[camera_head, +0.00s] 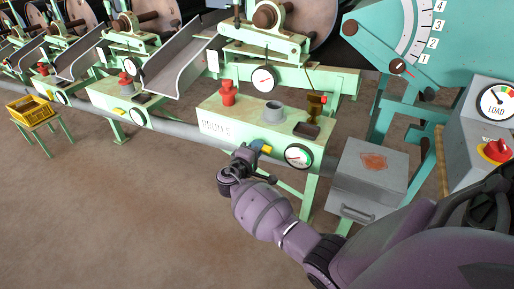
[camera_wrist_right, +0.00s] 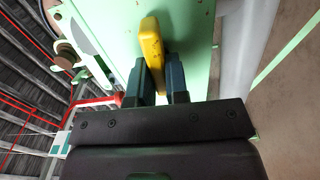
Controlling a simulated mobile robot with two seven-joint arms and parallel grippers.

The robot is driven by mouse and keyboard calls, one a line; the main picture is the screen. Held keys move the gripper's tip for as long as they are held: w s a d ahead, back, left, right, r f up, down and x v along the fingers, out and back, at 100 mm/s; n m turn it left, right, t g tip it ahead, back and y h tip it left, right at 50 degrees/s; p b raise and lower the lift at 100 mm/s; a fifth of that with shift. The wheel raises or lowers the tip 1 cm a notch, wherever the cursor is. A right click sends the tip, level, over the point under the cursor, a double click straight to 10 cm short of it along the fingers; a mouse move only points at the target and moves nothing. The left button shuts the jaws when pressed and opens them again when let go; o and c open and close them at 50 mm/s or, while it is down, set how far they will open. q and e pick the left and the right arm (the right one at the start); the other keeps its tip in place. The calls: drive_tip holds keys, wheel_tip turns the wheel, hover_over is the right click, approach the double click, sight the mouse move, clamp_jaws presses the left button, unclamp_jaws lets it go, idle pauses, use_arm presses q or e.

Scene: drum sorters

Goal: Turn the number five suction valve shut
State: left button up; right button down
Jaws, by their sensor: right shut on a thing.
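The machine with the plate lettered like "DRUM 5" (camera_head: 216,129) is a pale green bench in the head view. Its yellow valve handle (camera_head: 267,149) is low on the front, near the grey pipe, partly hidden by my right gripper (camera_head: 256,149). In the right wrist view the yellow handle (camera_wrist_right: 152,42) sits between the two blue-grey fingers of my right gripper (camera_wrist_right: 158,72), which is shut on it. The handle's far end sticks out past the fingertips. The valve body is hidden. My left gripper is not in view.
A round gauge (camera_head: 298,156) is just right of the handle. A grey box (camera_head: 368,178) stands farther right, beside a panel with a red knob (camera_head: 496,150). A grey pipe (camera_head: 180,128) runs along the machines. A yellow crate (camera_head: 29,108) is far left. The floor in front is clear.

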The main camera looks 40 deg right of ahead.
idle(0.4)
drive_tip(key=c, duration=1.1)
unclamp_jaws()
drive_tip(key=shift+a, duration=0.1)
drive_tip(key=p+v, duration=0.1)
drive_tip(key=v, duration=0.9)
drive_tip(key=shift+s+a, duration=0.25)
drive_tip(key=shift+a, duration=0.05)
drive_tip(key=shift+f, duration=0.1)
